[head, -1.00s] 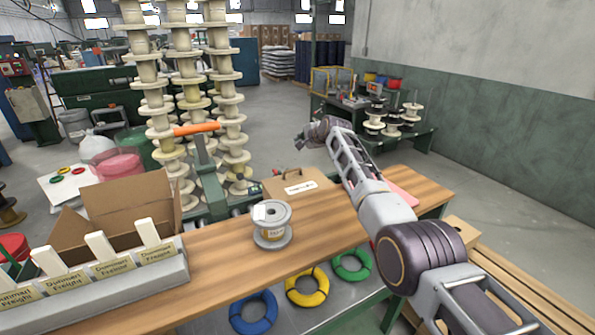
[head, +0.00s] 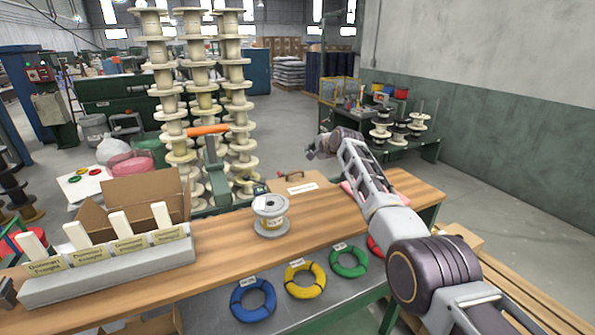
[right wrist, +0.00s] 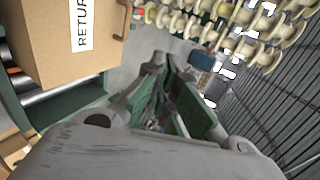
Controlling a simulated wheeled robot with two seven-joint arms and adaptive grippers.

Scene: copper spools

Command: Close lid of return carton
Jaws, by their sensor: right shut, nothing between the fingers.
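The brown return carton (head: 285,188) sits at the far edge of the wooden bench, its flat labelled face showing in the head view. That face looks like a lid lying down, but I cannot tell if it is fully closed. In the right wrist view the carton (right wrist: 45,62) fills the upper left, with a "RETUR…" label and a brown handle at its edge. My right gripper (head: 313,151) is shut and empty, held beyond and above the carton and apart from it. Its fingers (right wrist: 178,82) show right of the carton. My left gripper is not in view.
A wire spool (head: 270,217) stands on the bench before the carton. An open carton (head: 135,190) and a grey rack (head: 110,270) are at left. Tall spool stacks (head: 200,100) rise behind the bench. Blue, yellow and green coils (head: 304,280) lie below.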

